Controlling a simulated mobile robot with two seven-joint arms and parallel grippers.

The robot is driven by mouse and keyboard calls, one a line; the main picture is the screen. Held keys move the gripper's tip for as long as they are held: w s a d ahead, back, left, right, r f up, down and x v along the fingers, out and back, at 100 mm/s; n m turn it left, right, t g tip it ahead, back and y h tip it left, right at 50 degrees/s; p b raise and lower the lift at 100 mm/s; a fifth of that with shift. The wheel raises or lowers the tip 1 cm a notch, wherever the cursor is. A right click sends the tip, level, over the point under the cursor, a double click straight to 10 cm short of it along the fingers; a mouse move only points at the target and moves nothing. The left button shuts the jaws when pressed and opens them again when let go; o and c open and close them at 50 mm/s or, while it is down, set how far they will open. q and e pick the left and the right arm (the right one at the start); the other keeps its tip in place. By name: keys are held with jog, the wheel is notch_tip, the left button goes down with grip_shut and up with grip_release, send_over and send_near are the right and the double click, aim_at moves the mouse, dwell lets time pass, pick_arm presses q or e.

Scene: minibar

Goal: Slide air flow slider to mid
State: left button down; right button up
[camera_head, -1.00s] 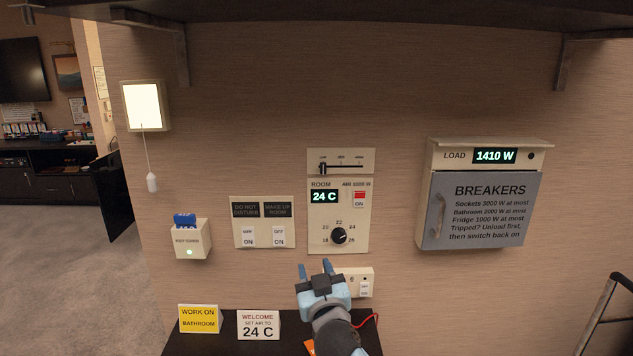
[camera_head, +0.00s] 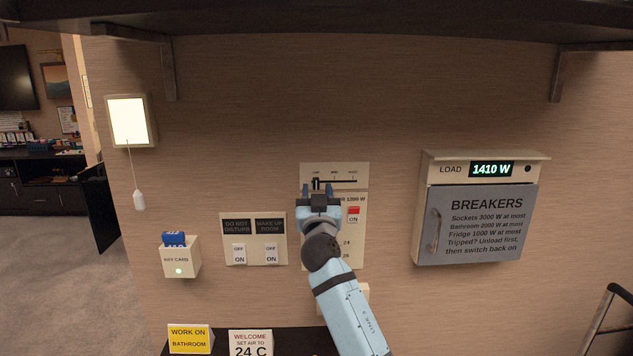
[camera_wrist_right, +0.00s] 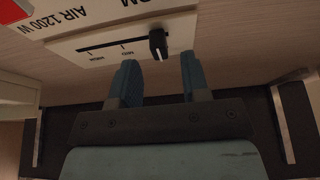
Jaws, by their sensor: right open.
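The air flow slider is a small black knob (camera_head: 316,183) on a horizontal slot in a cream panel (camera_head: 355,172) on the wall. The knob stands at the left end of the slot, by the low mark. In the right wrist view the knob (camera_wrist_right: 158,44) is at the slot's end, away from the MID and HIGH marks. My right gripper (camera_head: 318,190) is open in front of the panel, its two fingers on either side of the knob in the head view. In the right wrist view the fingertips (camera_wrist_right: 158,75) appear just short of the knob. My left gripper is not in view.
The room air panel (camera_head: 354,235) below the slider is partly hidden by my right arm. Switches (camera_head: 254,250) and a key card holder (camera_head: 181,258) are to the left. A breaker box (camera_head: 478,222) is to the right. A dark shelf (camera_head: 330,18) hangs above.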

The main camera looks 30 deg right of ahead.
aim_at(334, 176)
jog(key=shift+x, duration=1.15)
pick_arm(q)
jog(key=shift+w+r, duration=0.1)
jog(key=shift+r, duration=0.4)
pick_arm(e)
grip_shut()
jog(key=shift+s+d+f, duration=0.1)
jog(key=shift+s+d, duration=0.5)
jog(key=shift+d, duration=0.4)
jog(key=shift+s+d, duration=0.65)
jog(key=shift+d, duration=0.35)
grip_release()
jog(key=shift+a, duration=0.1)
